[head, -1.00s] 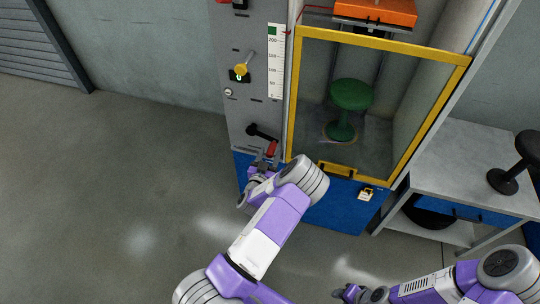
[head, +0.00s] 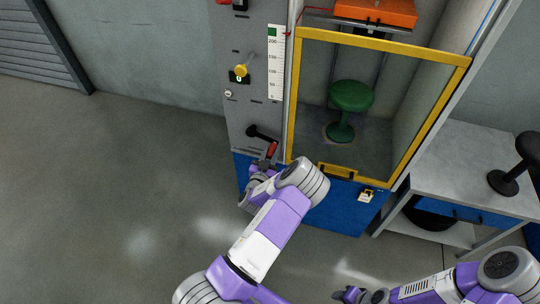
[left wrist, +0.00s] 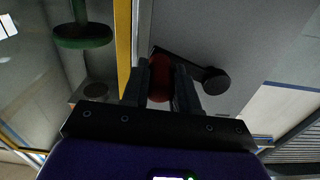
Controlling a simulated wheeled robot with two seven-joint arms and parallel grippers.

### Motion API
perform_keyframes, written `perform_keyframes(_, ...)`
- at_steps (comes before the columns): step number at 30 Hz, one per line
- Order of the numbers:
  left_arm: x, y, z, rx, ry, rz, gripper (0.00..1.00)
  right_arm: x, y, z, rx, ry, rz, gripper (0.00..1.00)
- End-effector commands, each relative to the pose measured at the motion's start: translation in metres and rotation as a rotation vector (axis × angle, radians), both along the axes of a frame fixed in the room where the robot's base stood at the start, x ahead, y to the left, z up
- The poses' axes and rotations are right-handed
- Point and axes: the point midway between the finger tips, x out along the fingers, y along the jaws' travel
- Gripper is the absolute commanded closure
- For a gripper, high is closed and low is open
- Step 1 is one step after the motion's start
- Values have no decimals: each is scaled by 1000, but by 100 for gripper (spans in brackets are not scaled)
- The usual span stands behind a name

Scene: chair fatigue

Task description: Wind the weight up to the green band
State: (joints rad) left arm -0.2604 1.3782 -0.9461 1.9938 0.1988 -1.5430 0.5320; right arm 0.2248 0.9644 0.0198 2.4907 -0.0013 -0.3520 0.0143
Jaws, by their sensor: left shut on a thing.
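The crank has a black arm (head: 262,135) and a red handle (head: 272,149), low on the grey panel. My left gripper (head: 266,165) is shut on the red handle; the left wrist view shows the handle (left wrist: 160,76) between both fingers, with the black crank arm (left wrist: 190,63) leading off to the right. The orange weight (head: 376,12) hangs at the top of the cabinet, its upper part cut off. The white scale (head: 276,70) has a green band (head: 274,31) near its top, and a small red mark lies beside that band. My right gripper (head: 348,295) is low in view, away from the machine.
A yellow-framed guard (head: 380,41) fronts the chamber, where a green stool (head: 351,97) stands under the weight. A yellow knob (head: 240,71) sits on the panel above the crank. A grey table (head: 465,165) with a black stool (head: 506,180) is at right. Floor at left is clear.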

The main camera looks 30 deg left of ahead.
Motion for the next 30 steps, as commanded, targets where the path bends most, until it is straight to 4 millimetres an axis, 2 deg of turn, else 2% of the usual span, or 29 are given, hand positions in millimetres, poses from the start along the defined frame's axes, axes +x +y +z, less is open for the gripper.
perform_keyframes(9,0,-2,22,-190,-46,7,100,0,0,16,0,0,0,57)
perform_keyframes(15,1,-4,32,-312,-75,4,100,0,0,18,0,0,0,57)
perform_keyframes(27,1,-5,34,-335,-81,-1,100,0,0,18,0,0,0,57)
perform_keyframes(28,1,-5,34,-335,-81,-1,67,0,0,18,0,0,0,57)
perform_keyframes(30,1,-5,34,-335,-81,-1,56,0,0,18,0,0,0,57)
